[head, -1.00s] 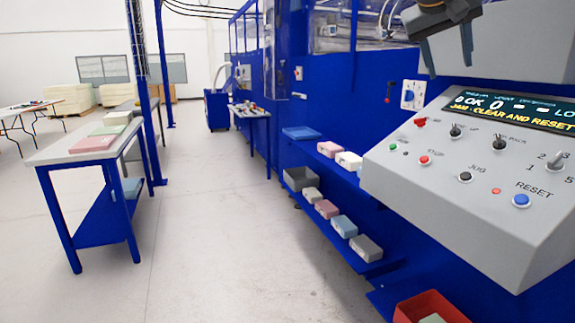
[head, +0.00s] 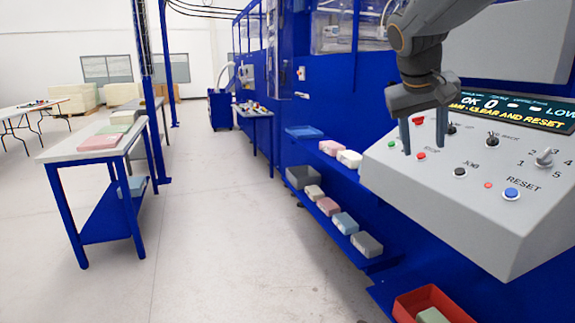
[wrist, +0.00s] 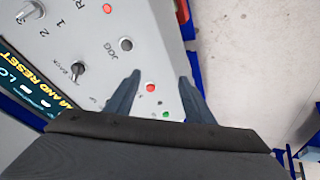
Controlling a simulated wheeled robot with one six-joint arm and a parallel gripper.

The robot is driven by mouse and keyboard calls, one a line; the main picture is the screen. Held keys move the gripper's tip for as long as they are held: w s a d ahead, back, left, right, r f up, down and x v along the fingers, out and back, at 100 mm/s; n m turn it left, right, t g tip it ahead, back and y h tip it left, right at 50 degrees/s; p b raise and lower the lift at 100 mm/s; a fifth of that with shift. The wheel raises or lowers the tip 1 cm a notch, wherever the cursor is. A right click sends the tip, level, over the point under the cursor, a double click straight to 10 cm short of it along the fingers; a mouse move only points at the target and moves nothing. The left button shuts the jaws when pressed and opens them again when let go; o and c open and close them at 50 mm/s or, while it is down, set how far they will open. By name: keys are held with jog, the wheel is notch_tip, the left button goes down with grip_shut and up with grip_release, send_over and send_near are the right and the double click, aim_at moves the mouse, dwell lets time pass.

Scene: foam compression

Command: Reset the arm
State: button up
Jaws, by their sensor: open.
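My gripper (head: 423,148) is open and empty, with its two fingers pointing down over the left part of the grey control panel (head: 460,215). In the wrist view the gripper (wrist: 160,76) spans a red button (wrist: 151,87), with a green light (wrist: 166,114) between the fingers. I cannot tell whether the fingertips touch the panel. The panel's screen (head: 540,113) reads "CLEAR AND RESET" in yellow, partly hidden by my arm. The blue RESET button (head: 511,194) is at the panel's lower right, apart from the gripper.
The panel also carries a black JOG button (head: 460,171) and a selector knob (head: 544,156). Foam blocks (head: 328,206) sit on blue shelves left of it. A red bin (head: 440,300) holds a green block below. The floor aisle (head: 215,220) is clear.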

jog(key=s+a+f+g+y, duration=0.1)
jog(key=s+a+f, duration=0.2)
jog(key=s+f, duration=0.4)
jog(key=s+a+f+g+y, duration=0.2)
jog(key=s+a+f, duration=0.2)
jog(key=s+f, duration=0.4)
jog(key=s+a+f+n+g+y, duration=0.1)
jog(key=s+a+f, duration=0.3)
jog(key=f, duration=0.9)
jog(key=s, duration=0.3)
jog(key=shift+s+g, duration=0.3)
jog(key=shift+d, duration=0.1)
